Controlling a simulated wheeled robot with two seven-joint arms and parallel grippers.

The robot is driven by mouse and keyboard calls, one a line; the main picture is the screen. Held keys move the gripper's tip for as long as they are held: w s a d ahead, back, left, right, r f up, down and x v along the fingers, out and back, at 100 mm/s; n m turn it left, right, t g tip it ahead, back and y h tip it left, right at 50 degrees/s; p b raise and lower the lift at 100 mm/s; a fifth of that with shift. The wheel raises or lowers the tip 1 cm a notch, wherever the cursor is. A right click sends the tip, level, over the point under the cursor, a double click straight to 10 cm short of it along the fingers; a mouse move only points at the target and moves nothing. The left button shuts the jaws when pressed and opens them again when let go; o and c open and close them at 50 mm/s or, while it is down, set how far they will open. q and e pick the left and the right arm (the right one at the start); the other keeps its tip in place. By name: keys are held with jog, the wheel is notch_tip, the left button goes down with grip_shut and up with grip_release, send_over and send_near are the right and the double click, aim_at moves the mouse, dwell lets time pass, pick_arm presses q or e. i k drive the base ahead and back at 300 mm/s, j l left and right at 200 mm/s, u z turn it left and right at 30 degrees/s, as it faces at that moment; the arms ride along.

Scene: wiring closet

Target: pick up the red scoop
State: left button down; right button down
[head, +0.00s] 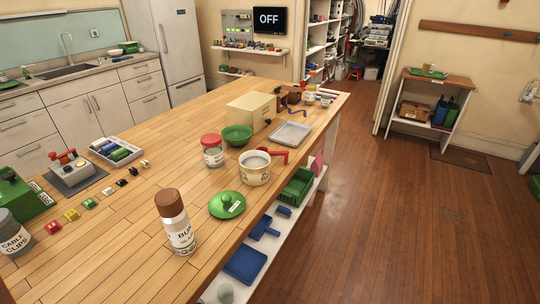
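A red handle-like piece (280,153) shows at the rim of a cream pot (254,170) near the right edge of the wooden table. It reaches out to the right of the pot; I cannot tell whether it is the red scoop or part of the pot. No scoop bowl is clearly visible. Neither of my grippers is in view.
Around the pot stand a red-lidded jar (212,150), a green bowl (237,135), a green lid (227,204) and a brown-capped bottle (176,222). A grey tray (290,133) lies beyond. The table's (110,240) front middle is clear, as is the floor to the right.

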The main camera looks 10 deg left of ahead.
aim_at(272, 153)
jog(key=i+l+u, duration=0.3)
jog(key=i+l, duration=0.15)
jog(key=l, duration=0.15)
jog(key=i+l+u, duration=0.2)
jog(key=l, duration=0.15)
jog(key=i+l+u, duration=0.15)
jog(key=l, duration=0.2)
jog(key=i+l+u, duration=0.15)
jog(key=l, duration=0.2)
jog(key=i+l+u, duration=0.15)
jog(key=l, duration=0.25)
jog(key=i+l+u, duration=0.15)
jog(key=l, duration=0.3)
